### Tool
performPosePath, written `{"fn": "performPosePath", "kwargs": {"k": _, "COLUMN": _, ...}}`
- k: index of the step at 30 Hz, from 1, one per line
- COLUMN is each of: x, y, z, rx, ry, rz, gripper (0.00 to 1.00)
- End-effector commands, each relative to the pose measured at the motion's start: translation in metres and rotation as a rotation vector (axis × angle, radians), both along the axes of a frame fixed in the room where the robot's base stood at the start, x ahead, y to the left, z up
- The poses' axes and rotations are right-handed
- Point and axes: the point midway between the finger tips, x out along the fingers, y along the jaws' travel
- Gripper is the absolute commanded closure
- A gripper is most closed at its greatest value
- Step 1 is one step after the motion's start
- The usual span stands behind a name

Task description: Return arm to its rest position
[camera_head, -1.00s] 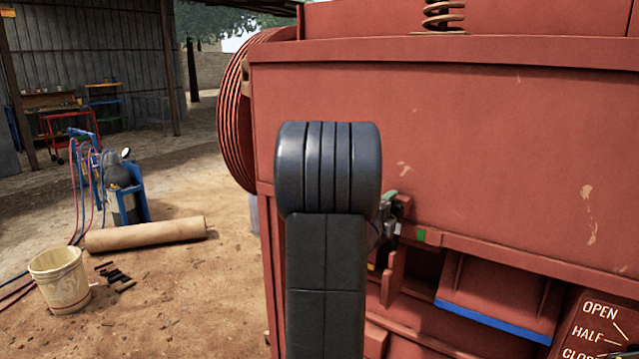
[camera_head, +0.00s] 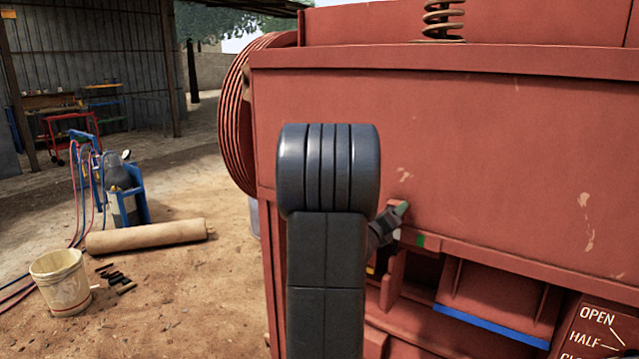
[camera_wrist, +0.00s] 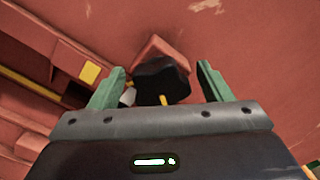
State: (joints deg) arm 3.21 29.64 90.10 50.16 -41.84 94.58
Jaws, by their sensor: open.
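My gripper (camera_wrist: 161,72) is open, with its two green fingers spread apart in the wrist view. A black rounded part (camera_wrist: 162,80) with a small yellow strip shows between and beyond the fingers, in front of a red angled bracket (camera_wrist: 160,50). A clear gap is visible on its right side; I cannot tell how far off it is. In the head view my dark arm stands upright in the middle and hides most of my gripper (camera_head: 390,222). Only a grey part and a green fingertip show at the arm's right, in front of the red crusher (camera_head: 480,150).
The crusher body fills the right side, with a ledge and blue-edged flap (camera_head: 490,325) and an OPEN/HALF sign (camera_head: 597,325) below. On the open ground at left are a bucket (camera_head: 62,282), a brown roll (camera_head: 146,235) and a gas cylinder cart (camera_head: 125,205).

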Motion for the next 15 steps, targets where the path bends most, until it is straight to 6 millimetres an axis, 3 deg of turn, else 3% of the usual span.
{"fn": "performPosePath", "kwargs": {"k": 15, "x": -0.0010, "y": -0.0013, "z": 0.0042, "rx": 0.265, "ry": -0.176, "rz": 0.000, "gripper": 0.28}}
